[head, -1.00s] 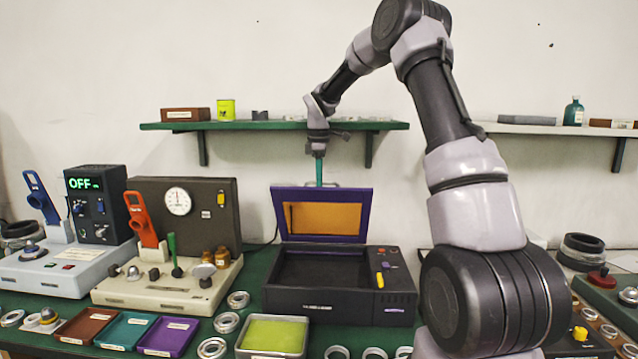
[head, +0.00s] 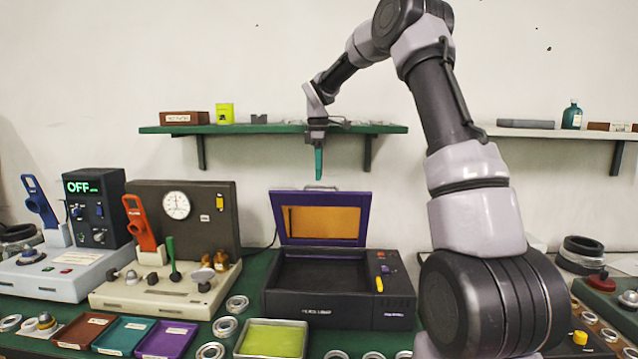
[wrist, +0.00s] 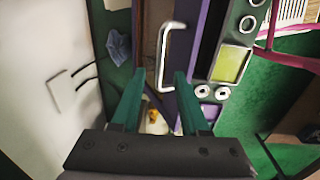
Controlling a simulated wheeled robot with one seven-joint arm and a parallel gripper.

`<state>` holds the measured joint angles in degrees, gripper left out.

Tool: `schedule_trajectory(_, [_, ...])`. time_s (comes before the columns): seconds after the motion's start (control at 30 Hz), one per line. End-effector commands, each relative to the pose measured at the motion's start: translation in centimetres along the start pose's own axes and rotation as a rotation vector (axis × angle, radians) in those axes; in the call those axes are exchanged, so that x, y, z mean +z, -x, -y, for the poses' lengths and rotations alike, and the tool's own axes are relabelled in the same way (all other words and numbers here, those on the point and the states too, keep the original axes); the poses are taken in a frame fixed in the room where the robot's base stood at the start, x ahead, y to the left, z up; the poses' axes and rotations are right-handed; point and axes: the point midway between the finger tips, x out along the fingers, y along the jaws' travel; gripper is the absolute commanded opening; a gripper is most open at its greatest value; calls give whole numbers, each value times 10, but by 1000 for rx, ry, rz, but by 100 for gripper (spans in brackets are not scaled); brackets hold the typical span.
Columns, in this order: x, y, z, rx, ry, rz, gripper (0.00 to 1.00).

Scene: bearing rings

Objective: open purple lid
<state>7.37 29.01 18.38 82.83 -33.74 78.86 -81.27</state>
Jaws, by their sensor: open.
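The purple lid (head: 364,215) stands raised, almost upright, at the back of a black box (head: 337,312) in the head view. Its inner face has an orange panel, and the box's dark inside shows. A thin handle (head: 322,188) sits along the lid's top edge; it also shows in the wrist view as a pale bar (wrist: 164,55). My gripper (head: 319,177) has teal fingers pointing down just above the lid's top edge, apart from it. In the wrist view my gripper (wrist: 158,78) is open, with nothing between its fingers.
A green shelf (head: 230,129) with small items runs behind my gripper. A beige panel with an orange lever (head: 140,222) stands left of the box. A yellow-green tray (head: 272,339), three small coloured trays and several metal rings lie in front.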

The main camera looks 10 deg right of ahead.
Motion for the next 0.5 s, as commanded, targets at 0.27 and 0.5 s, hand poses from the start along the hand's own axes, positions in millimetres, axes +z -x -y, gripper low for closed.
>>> schedule_trajectory(0.27, [0, 49, 0, 1, 2, 0, 45])
schedule_trajectory(0.5, [1, 61, 0, -2, 1, 1, 45])
